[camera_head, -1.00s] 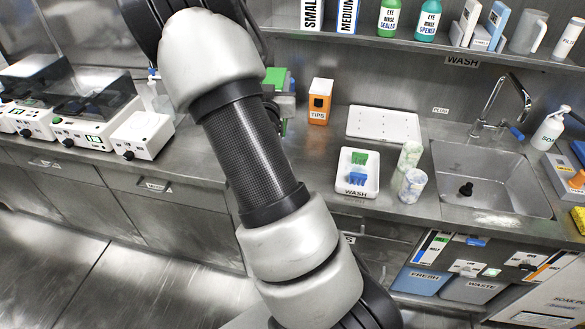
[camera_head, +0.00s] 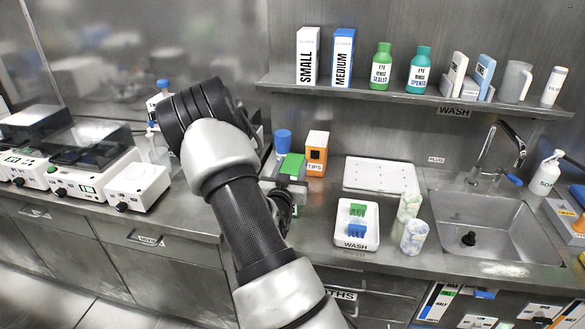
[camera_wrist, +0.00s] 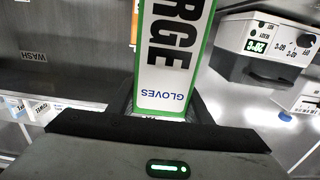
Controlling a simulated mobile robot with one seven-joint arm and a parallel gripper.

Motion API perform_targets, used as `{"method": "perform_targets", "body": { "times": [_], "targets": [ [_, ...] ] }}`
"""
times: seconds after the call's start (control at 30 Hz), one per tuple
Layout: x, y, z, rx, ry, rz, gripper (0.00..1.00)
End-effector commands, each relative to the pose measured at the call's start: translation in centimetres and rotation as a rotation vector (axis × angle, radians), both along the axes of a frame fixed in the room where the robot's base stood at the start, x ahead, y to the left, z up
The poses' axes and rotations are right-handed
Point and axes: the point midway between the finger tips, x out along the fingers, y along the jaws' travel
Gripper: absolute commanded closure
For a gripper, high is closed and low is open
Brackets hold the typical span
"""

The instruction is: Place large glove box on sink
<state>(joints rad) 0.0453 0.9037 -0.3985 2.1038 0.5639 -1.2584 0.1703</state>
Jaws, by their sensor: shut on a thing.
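The large glove box (camera_wrist: 168,82), white with green edges and the letters "RGE" and "GLOVES", fills the upper middle of the wrist view. My gripper (camera_wrist: 163,108) is shut on it, with a dark finger on either side of its lower end.
A wash tray (camera_head: 356,241) with green and blue pieces and two mottled cups (camera_head: 414,237) stand left of the sink. A white drain tray (camera_head: 382,174) lies behind. A tips box (camera_head: 316,160) stands near my arm. A shelf (camera_head: 420,97) with boxes and bottles overhangs the back.

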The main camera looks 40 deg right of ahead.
Motion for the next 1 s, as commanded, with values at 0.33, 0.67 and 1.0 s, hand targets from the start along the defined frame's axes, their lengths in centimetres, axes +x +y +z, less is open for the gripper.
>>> {"method": "perform_targets", "body": {
  "times": [0.33,0.67,1.0],
  "targets": [
    [0.0,0.0,-0.3,-0.002,-0.004,0.0,1.0],
    [0.0,0.0,-0.3,0.0,-0.001,0.0,0.36],
    [-1.3,1.6,-0.1,0.001,0.0,0.001,0.36]
  ]
}}
